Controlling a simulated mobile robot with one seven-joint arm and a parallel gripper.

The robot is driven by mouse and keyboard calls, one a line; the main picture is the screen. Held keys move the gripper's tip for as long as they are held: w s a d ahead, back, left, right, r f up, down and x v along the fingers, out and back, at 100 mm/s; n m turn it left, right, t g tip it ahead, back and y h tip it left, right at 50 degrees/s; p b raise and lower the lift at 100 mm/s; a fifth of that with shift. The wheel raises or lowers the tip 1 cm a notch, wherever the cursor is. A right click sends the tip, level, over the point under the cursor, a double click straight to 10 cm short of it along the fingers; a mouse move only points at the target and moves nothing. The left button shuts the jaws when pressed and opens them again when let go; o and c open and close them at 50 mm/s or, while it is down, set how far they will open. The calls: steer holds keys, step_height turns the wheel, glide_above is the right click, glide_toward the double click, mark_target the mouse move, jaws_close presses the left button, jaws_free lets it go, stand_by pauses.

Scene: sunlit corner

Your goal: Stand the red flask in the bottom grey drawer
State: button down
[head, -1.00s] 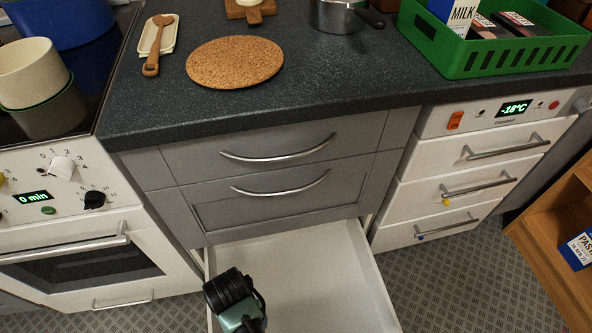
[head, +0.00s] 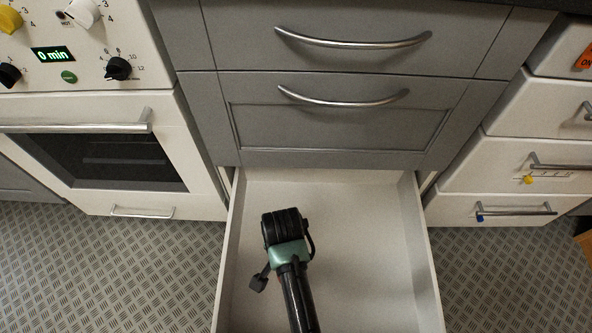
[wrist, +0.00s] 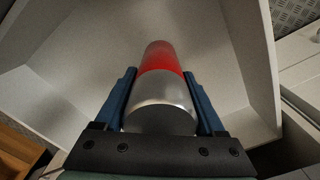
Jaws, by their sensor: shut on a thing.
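The bottom grey drawer (head: 360,215) is pulled open, and its pale inside looks empty. My gripper is over the drawer's left half in the head view, seen from behind, so its fingers are hidden there. In the wrist view my gripper (wrist: 160,100) is shut on the red flask (wrist: 158,58), with a blue finger on each side. The flask has a red body and a silver and grey end nearest the wrist camera. Its red end points away from the camera into the drawer. I cannot tell whether it touches the drawer floor.
Two shut grey drawers (head: 340,120) with bar handles are above the open one. A white oven (head: 100,150) stands at the left, and white drawers (head: 490,160) stand at the right. The patterned floor (head: 110,265) is clear on both sides.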

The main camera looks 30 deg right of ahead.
step_height(320, 180, down, 9)
steer(key=b, duration=0.5)
steer(key=shift+r, duration=0.1)
jaws_free()
step_height(320, 180, up, 12)
steer(key=p, duration=0.7)
